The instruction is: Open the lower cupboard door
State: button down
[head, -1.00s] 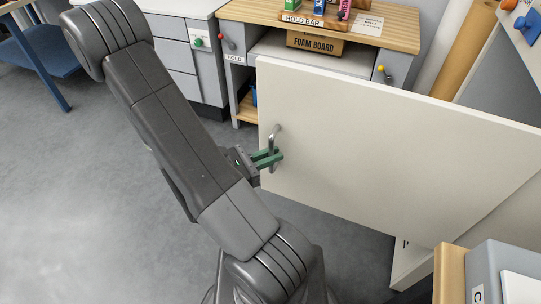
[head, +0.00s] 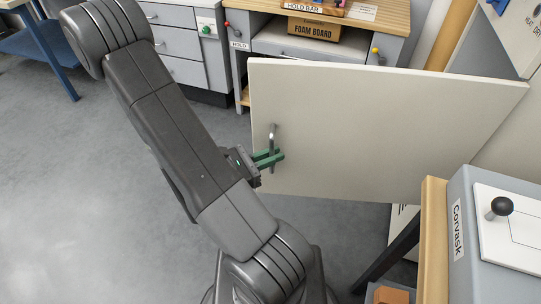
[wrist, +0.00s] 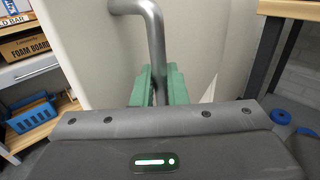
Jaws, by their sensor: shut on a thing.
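The cupboard door (head: 370,135) is a large cream panel, swung out from its cabinet and standing open across the middle of the head view. Its metal bar handle (head: 272,143) is near the door's left edge. My gripper (head: 269,158) has green fingers and is shut on the handle. In the wrist view the green fingers (wrist: 157,88) close around the lower part of the handle (wrist: 152,35), with the door (wrist: 205,45) right behind. The inside of the cupboard is hidden by the door.
A workbench with a foam board box (head: 313,30) stands behind the door. Grey drawers (head: 178,45) are at the back left. A grey machine marked Corvask (head: 458,225) stands on a wood-edged bench at the right front. Open floor (head: 110,190) lies at left.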

jog(key=c, duration=1.5)
grip_release()
jog(key=shift+c, duration=0.2)
jog(key=p+v, duration=0.1)
jog(key=v, duration=1.2)
jog(key=shift+s+a, duration=0.2)
jog(key=shift+a, duration=0.1)
jog(key=shift+d, duration=0.1)
jog(key=shift+b+x, duration=0.5)
jog(key=shift+x, duration=6.2)
